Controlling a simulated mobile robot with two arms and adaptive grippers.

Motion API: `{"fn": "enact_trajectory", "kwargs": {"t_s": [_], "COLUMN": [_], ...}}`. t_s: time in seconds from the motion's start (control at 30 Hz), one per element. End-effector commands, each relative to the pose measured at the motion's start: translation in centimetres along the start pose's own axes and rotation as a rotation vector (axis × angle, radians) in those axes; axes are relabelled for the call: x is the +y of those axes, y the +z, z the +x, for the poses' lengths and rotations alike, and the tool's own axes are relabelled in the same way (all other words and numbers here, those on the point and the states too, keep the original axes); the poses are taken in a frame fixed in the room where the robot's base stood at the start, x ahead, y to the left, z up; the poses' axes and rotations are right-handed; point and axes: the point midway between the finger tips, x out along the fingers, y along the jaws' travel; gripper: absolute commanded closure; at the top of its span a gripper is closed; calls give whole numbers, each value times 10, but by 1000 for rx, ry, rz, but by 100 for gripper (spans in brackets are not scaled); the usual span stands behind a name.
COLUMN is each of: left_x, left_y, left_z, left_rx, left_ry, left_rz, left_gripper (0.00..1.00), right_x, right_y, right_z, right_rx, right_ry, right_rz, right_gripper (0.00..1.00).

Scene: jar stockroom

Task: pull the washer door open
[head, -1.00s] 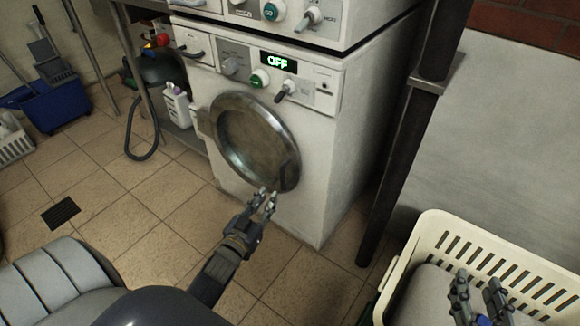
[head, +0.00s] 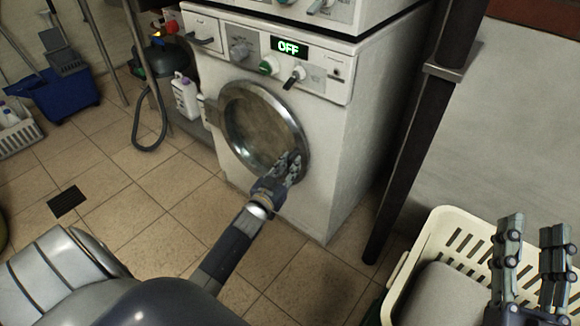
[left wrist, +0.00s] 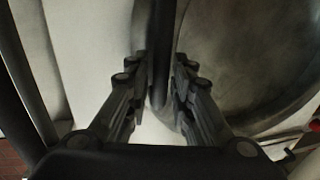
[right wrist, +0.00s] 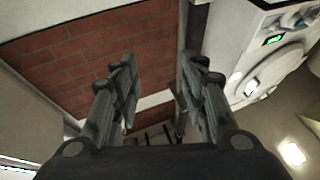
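The washer (head: 325,130) is white with a lit OFF display. Its round, metal-rimmed door (head: 252,125) looks shut, with a hinge block on its left side. My left gripper (head: 291,167) is at the lower right of the door rim. In the left wrist view the dark door handle (left wrist: 162,55) stands between my left fingers (left wrist: 160,85), which are open around it with narrow gaps. In the head view my gripper hides the handle. My right gripper (head: 530,255) is open and empty, raised over the basket.
A cream laundry basket (head: 440,225) with a grey item inside is at the lower right. A dark post (head: 405,160) stands right of the washer. A white bottle (head: 185,97) and a blue bucket (head: 65,95) are to the left. The tiled floor before the washer is clear.

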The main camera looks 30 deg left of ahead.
Motion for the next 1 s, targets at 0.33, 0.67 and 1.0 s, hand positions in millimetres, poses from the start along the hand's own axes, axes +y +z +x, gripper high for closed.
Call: {"fn": "enact_trajectory", "kwargs": {"t_s": [0.33,0.67,1.0], "left_x": [0,0,-6], "left_y": [0,0,-1], "left_z": [5,5,-10], "left_rx": [0,0,-2], "left_ry": [0,0,33], "left_rz": [1,1,6], "left_gripper": [79,100,100], "right_x": [-1,-1,2], "right_y": [-8,-8,12], "right_z": [0,0,0], "right_rx": [41,39,-69], "right_ry": [-2,-2,5], "right_rz": [2,2,-3], "right_gripper": [60,60,60]}}
